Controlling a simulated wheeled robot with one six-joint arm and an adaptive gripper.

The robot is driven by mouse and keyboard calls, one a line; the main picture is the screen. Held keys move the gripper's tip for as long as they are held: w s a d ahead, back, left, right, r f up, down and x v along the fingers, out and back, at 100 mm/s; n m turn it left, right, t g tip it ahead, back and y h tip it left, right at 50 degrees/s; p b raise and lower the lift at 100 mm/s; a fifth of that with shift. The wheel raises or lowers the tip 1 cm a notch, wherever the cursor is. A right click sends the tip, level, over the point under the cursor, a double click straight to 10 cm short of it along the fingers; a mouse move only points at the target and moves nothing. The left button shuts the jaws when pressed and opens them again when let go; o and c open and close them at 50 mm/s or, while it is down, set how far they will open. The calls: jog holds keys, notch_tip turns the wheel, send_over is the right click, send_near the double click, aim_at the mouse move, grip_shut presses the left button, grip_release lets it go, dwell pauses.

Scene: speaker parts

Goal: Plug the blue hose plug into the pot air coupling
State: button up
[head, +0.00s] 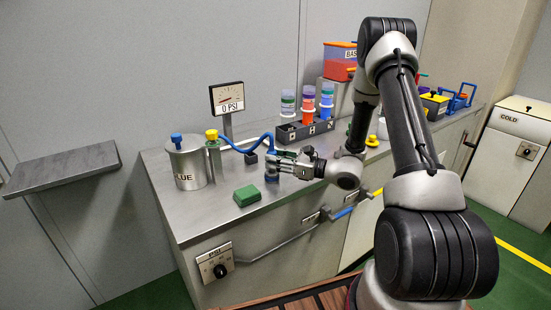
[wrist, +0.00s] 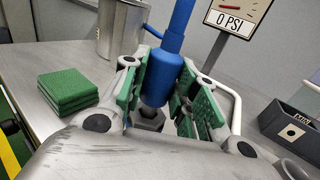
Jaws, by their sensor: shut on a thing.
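My gripper (head: 278,168) is low over the bench, its green-padded fingers closed around the blue hose plug (wrist: 160,75). In the wrist view the plug is upright between the pads, its rounded lower end just above a grey hex fitting (wrist: 149,118); I cannot tell whether they touch. The blue hose (head: 243,150) runs from near a yellow-topped fitting (head: 211,135) toward my gripper. The steel glue pot (head: 188,165) stands at the left of the bench with a blue fitting (head: 177,138) on top. I cannot tell which fitting is the air coupling.
A gauge reading 0 PSI (head: 226,97) stands behind the pot. The front left of the bench (head: 205,220) is clear.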

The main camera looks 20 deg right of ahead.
jog(key=shift+f, duration=1)
jog(key=o, duration=1.1)
jog(key=v, duration=1.2)
